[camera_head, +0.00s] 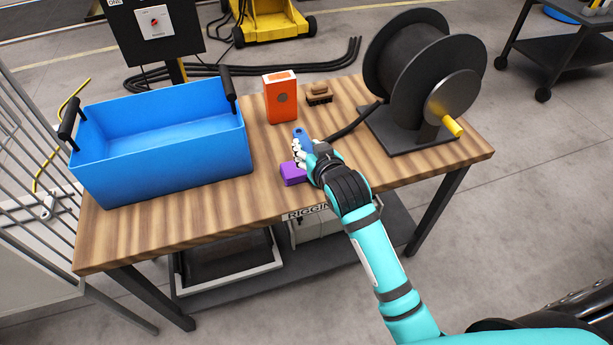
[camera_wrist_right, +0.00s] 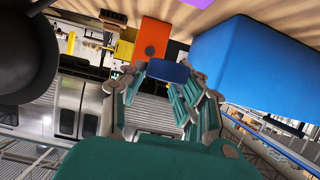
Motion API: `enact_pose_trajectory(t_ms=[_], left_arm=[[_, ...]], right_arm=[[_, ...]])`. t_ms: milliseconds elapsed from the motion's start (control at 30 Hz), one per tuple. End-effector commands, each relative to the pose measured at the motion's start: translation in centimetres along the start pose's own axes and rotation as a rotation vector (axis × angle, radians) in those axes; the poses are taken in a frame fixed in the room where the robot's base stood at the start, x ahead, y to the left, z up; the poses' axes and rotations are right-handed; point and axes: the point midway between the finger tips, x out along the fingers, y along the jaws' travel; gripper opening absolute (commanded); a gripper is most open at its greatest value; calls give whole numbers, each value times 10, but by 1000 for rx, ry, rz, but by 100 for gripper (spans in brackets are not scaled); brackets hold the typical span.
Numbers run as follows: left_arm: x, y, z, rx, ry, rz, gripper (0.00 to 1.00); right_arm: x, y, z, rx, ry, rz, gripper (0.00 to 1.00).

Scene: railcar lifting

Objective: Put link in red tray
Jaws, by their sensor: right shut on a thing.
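My right gripper (camera_head: 300,148) is over the table, between the orange box and the purple block. It is shut on a small blue piece (camera_head: 299,132), which sticks out beyond the fingers. In the right wrist view the blue piece (camera_wrist_right: 168,72) sits between the fingertips (camera_wrist_right: 168,82). It may be the link; its full shape is hidden by the fingers. I see no red tray. The open container on the table's left is a blue bin (camera_head: 160,165) with black handles, also in the wrist view (camera_wrist_right: 255,65). My left gripper is not in view.
An orange box (camera_head: 282,99) and a brown brush (camera_head: 319,94) stand at the back of the wooden table (camera_head: 225,215). A purple block (camera_head: 293,174) lies near the front. A black cable reel (camera_head: 405,62) with its cable takes up the right side.

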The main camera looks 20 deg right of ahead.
Motion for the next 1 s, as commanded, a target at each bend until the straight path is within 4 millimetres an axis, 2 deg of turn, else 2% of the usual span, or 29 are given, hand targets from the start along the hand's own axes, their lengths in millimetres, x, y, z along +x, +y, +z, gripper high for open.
enact_pose_trajectory(t_ms=[67, 300, 467, 700, 1000], left_arm=[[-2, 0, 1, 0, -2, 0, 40], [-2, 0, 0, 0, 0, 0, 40], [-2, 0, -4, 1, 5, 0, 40], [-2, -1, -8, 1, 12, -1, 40], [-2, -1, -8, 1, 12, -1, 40]], right_arm=[[6, 0, 0, -1, -2, 1, 0], [22, 1, 39, -1, -3, 2, 0], [28, 1, 52, 0, 1, 1, 0], [40, 1, 82, 0, 0, 1, 0], [42, 1, 85, 0, 3, 0, 0]])
